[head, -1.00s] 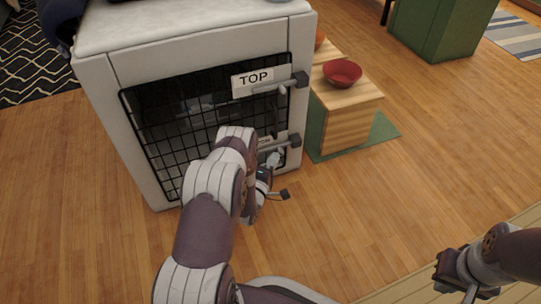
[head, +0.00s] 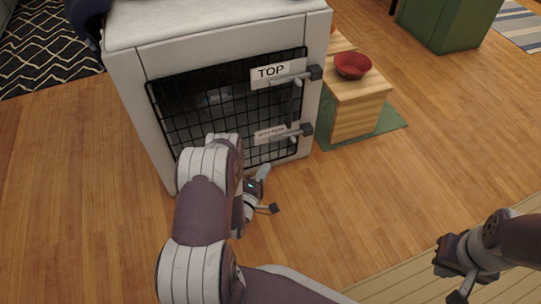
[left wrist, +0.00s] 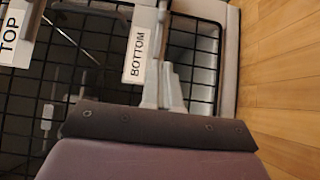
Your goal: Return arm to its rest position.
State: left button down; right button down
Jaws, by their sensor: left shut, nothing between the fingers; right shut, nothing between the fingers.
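My left arm comes up through the lower middle of the head view. Its left gripper (head: 264,172) is shut and empty, low in front of the crate door (head: 195,110) and apart from the bottom latch (head: 305,130). In the left wrist view the BOTTOM label (left wrist: 139,45) and black door mesh (left wrist: 95,80) are close behind the gripper. My right gripper (head: 449,256) is at the lower right, over the floor, shut with nothing in it. Its fingertips are hard to make out.
The white crate (head: 140,115) has a top latch (head: 316,73) beside a TOP label. Its mesh door is closed. A wooden bench (head: 360,110) with a red bowl (head: 353,66) stands right of it on a green mat (head: 395,122). Open wooden floor (head: 440,150) lies to the right.

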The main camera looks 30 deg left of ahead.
pick_arm(q)
jog(key=shift+s, duration=0.6)
